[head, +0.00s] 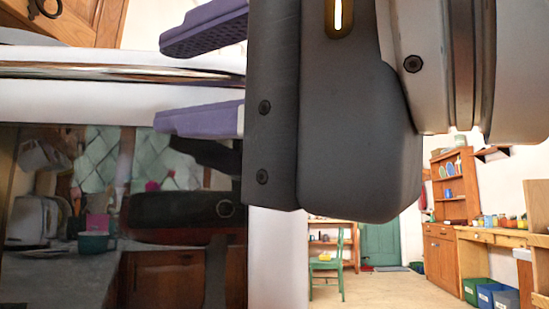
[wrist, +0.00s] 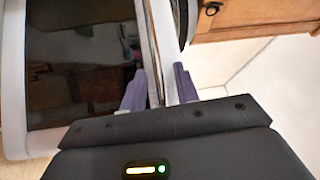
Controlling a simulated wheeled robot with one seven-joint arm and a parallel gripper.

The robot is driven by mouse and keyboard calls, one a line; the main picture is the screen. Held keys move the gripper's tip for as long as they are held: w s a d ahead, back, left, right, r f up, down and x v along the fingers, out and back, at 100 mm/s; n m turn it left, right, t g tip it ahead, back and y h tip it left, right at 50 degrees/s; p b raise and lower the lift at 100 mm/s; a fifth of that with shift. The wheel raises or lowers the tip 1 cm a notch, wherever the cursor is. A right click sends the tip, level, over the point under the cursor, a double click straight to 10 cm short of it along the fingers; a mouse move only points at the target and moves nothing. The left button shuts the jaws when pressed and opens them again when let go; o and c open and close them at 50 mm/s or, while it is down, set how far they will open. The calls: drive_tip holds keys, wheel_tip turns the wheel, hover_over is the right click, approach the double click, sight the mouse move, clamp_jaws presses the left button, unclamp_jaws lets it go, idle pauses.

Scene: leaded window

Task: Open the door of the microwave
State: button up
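The microwave door (head: 150,215) fills the lower left of the head view, with dark reflective glass, a pale frame and a chrome bar handle (head: 90,72) along its top. The glass also shows in the wrist view (wrist: 80,50), with the handle (wrist: 153,45) to its right. I see no gap that shows the door ajar. My gripper (head: 160,80) is open, with one purple finger above the handle and one below it. In the wrist view, my gripper (wrist: 158,70) has its fingers on either side of the handle. Whether they touch it is unclear.
A wooden cabinet (head: 65,20) is close above the microwave, also at the wrist view's upper right (wrist: 250,15). Far off at the right are a wooden shelf unit (head: 453,190), a green chair (head: 328,265), several bins (head: 490,295) and open floor (head: 385,290).

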drive_tip(key=shift+s+a, duration=0.2)
drive_tip(key=shift+s, duration=0.4)
drive_tip(key=w+v, duration=0.1)
drive_tip(key=v, duration=0.6)
drive_tip(key=shift+d, duration=0.55)
drive_tip(key=shift+f, duration=0.1)
